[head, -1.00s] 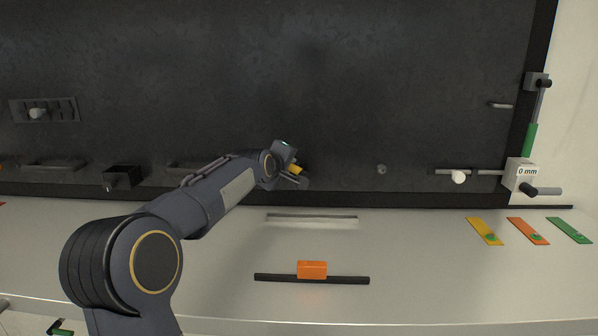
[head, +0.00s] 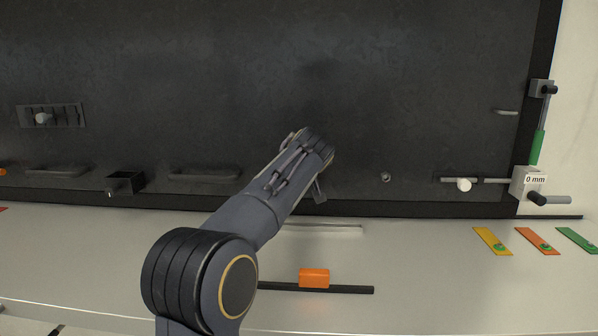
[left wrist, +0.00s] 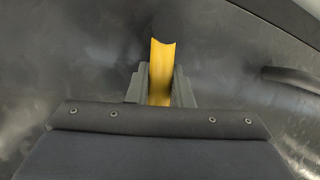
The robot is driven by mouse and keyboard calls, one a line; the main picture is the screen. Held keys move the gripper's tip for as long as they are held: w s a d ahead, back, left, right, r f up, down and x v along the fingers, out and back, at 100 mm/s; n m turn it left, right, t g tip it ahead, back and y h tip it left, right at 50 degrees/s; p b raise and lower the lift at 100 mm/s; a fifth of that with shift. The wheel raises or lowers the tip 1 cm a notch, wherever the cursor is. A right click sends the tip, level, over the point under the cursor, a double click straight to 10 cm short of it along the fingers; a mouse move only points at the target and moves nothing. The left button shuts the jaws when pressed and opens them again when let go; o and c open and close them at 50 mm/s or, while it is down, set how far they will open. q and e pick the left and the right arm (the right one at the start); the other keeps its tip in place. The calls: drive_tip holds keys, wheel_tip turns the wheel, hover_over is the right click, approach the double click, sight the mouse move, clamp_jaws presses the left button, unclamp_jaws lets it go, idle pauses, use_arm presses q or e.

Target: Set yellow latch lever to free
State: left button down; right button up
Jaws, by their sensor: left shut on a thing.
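The yellow latch lever (left wrist: 161,72) shows in the left wrist view, between the two grey fingers of my left gripper (left wrist: 161,88). The fingers are shut on it, and its notched end sticks out beyond them against the dark panel. In the head view my left arm hides the lever, and only part of my left gripper (head: 319,191) shows, low in front of the panel. My right gripper is in neither view.
The dark panel (head: 250,80) carries handles (head: 205,174) and a small knob (head: 386,177). A rod with a white knob (head: 464,185) and a "0 mm" block (head: 528,181) are at right. An orange block (head: 314,278) sits on a dark bar on the pale ledge (head: 430,270).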

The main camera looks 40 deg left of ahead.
use_arm(q)
drive_tip(key=shift+w+d+m+y+b, duration=0.25)
drive_tip(key=shift+d+m+y+b, duration=0.2)
drive_tip(key=shift+m, duration=0.15)
idle(0.3)
drive_tip(key=c, duration=1.3)
unclamp_jaws()
drive_tip(key=shift+s+d+r+b, duration=0.1)
drive_tip(key=shift+s+d+b, duration=0.15)
drive_tip(key=shift+d+b, duration=0.1)
drive_tip(key=b+v, duration=0.2)
drive_tip(key=v, duration=0.5)
